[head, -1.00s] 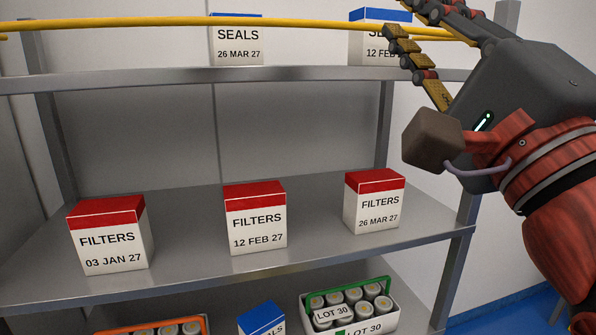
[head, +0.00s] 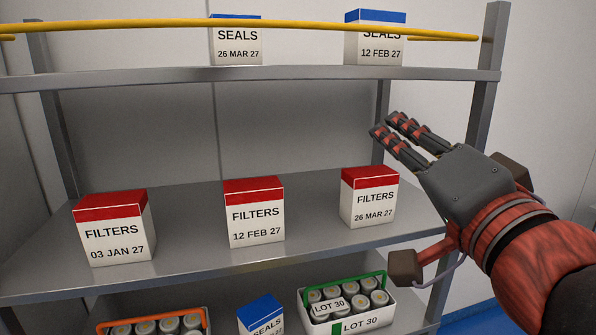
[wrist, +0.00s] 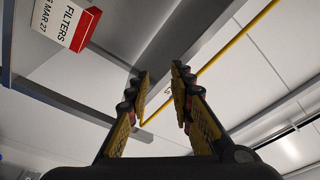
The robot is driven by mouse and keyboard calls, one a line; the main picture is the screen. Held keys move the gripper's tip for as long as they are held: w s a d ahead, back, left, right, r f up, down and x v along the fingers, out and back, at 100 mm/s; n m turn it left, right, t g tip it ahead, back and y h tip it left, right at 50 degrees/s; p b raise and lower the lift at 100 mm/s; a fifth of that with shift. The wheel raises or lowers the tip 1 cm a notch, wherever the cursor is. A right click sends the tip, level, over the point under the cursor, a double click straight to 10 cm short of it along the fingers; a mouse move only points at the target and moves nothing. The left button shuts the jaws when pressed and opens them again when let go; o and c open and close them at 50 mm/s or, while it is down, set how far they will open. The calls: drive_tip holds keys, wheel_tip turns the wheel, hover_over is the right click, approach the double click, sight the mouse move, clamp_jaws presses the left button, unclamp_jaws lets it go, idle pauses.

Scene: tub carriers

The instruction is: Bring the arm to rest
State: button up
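My gripper (head: 384,123) is at the right of the head view, in front of the shelf rack's right side, with its fingers pointing up and left. In the wrist view, my gripper (wrist: 160,70) has its two fingers apart with nothing between them, so it is open and empty. It is to the right of and above the red-topped filters box dated 26 MAR 27 (head: 370,198) and apart from it in the head view. That box shows sideways at the upper left of the wrist view (wrist: 68,22).
The middle shelf (head: 190,260) also holds filters boxes dated 12 FEB 27 (head: 255,212) and 03 JAN 27 (head: 115,230). A yellow bar (head: 150,27) crosses the top shelf, before two seals boxes. Below are a green-handled tub carrier (head: 385,310), an orange-handled one (head: 110,328) and a blue-topped box (head: 261,312).

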drive_tip(key=s+d+f+n+g+h, duration=0.1)
drive_tip(key=d+f+n+g, duration=0.2)
drive_tip(key=f, duration=0.9)
drive_tip(key=s+f+n+g+h, duration=0.1)
drive_tip(key=f+n+g, duration=0.25)
drive_tip(key=f, duration=0.85)
drive_tip(key=s+d+f+n+g+p, duration=0.1)
drive_tip(key=s+f+g, duration=0.2)
drive_tip(key=f, duration=0.4)
drive_tip(key=s+d+f+n+g+h+p, duration=0.1)
drive_tip(key=s+d+f+g+p, duration=0.1)
drive_tip(key=s+f+g, duration=0.2)
wheel_tip(320, 180, down, 4)
drive_tip(key=shift+s+f, duration=0.15)
drive_tip(key=shift+s, duration=0.9)
